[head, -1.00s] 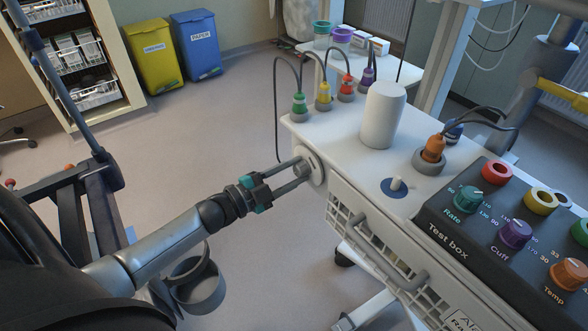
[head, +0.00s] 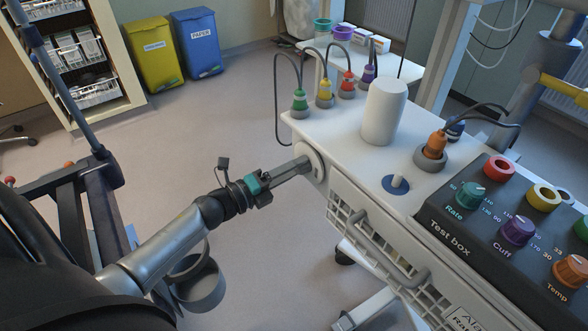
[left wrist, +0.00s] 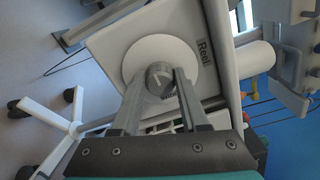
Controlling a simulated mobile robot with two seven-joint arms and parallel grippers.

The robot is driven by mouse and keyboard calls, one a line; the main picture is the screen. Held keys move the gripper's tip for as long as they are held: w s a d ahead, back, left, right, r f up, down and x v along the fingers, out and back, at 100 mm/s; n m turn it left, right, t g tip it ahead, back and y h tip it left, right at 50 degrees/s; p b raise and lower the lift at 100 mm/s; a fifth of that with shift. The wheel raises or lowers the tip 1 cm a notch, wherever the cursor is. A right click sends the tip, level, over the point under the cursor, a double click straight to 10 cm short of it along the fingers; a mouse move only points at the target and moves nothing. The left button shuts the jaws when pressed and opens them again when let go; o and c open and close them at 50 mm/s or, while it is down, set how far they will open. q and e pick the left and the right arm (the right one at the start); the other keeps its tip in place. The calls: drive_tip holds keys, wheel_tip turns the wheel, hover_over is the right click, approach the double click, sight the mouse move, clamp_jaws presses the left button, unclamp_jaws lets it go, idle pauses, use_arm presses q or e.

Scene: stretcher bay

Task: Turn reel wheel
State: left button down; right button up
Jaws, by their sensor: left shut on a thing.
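The reel wheel (left wrist: 130,66) is a pale round disc with a grey central knob (left wrist: 160,78), on the end face of the white cart beside the label "Reel" (left wrist: 204,57). In the head view the reel wheel (head: 313,163) shows edge-on at the cart's left end. My left gripper (left wrist: 161,84) is shut on the knob, one finger on each side of it. In the head view my left gripper (head: 304,165) reaches from the left to the wheel, and its fingers hide the knob. My right gripper is not in view.
The cart top (head: 340,150) carries a white cylinder (head: 383,112), several coloured plugs and a black test box (head: 510,225). A handle (head: 388,252) juts from the cart's front. Yellow (head: 152,55) and blue (head: 196,45) bins stand far back.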

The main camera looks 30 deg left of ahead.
use_arm(q)
drive_tip(key=shift+s+d+r+m+b, duration=0.1)
drive_tip(key=shift+m+b, duration=2.3)
drive_tip(key=shift+m, duration=2.15)
drive_tip(key=shift+d+m+b, duration=0.1)
drive_tip(key=shift+m+b, duration=2.25)
drive_tip(key=shift+m, duration=2.2)
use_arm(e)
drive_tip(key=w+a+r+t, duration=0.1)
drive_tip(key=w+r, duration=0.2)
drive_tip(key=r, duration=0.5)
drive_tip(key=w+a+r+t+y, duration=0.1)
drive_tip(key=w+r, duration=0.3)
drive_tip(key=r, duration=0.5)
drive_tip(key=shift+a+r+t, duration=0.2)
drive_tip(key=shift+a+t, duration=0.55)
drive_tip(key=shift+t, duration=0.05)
use_arm(q)
drive_tip(key=shift+c, duration=2.1)
unclamp_jaws()
drive_tip(key=shift+s, duration=0.1)
